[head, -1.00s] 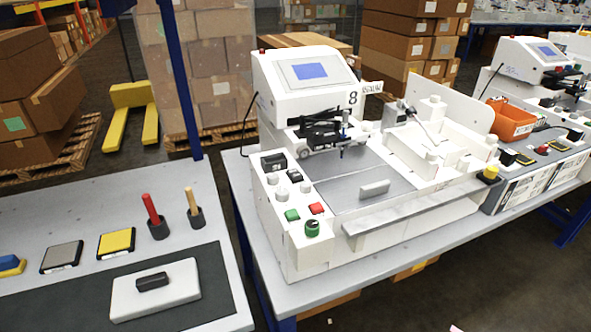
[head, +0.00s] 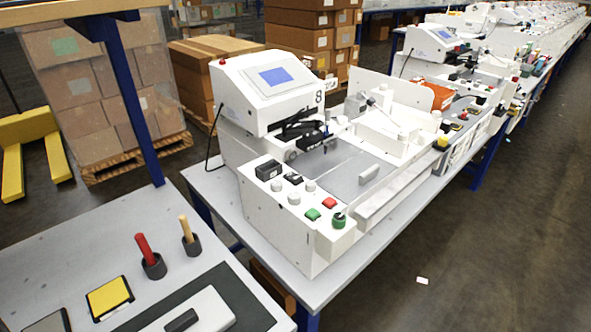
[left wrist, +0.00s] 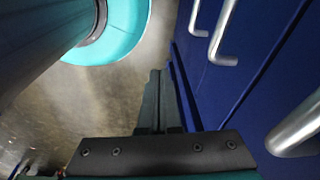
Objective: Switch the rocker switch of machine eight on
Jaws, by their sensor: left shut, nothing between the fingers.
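Machine eight (head: 270,95) is a white pen plotter marked 8 on its side, standing on a grey bench. Its front left panel (head: 262,205) carries a larger black switch block (head: 269,170) and a smaller black switch (head: 293,178). I cannot tell from here which way either is set. Pale knobs, a green button (head: 313,214), a red button (head: 329,203) and a green knob (head: 339,219) are beside them. My left gripper (left wrist: 158,78) shows only in the left wrist view, shut and empty, far from the panel. My right gripper is not in view.
A nearer bench (head: 95,235) holds a red-handled tool (head: 145,250), a wooden-handled tool (head: 188,228) and a yellow pad (head: 109,297). A blue post (head: 135,105) stands behind it. Blue fronts with metal handles (left wrist: 222,35) are close beside my left gripper.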

